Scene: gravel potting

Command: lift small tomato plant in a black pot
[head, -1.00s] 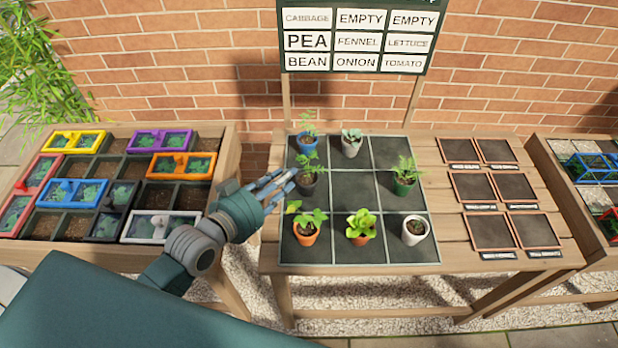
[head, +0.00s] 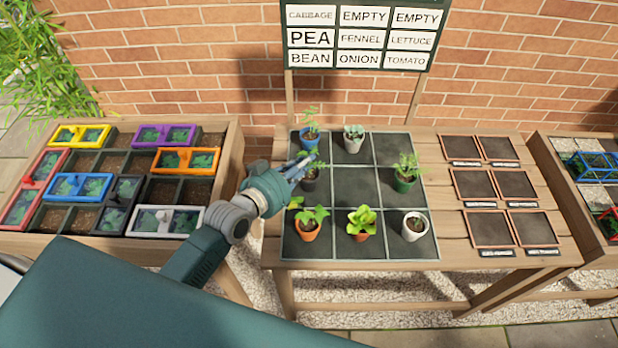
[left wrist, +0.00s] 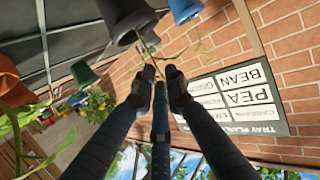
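The small tomato plant in a black pot (head: 312,184) stands in the left middle cell of the dark grid tray (head: 350,184). My left gripper (head: 308,160) reaches in from the left, and its fingers partly hide the plant's leaves. In the left wrist view the black pot (left wrist: 124,16) is at the top, upside down, with thin stems hanging toward the fingertips. My left gripper (left wrist: 160,76) shows there with its fingers apart and no pot between them. I cannot tell whether the fingers touch the stems. My right gripper is not in view.
A blue pot (head: 309,144) stands just behind the black pot and an orange pot (head: 307,234) just in front. The tray's centre cell is empty. A green pot (head: 404,184) stands at right. A sign (head: 362,38) stands behind the table.

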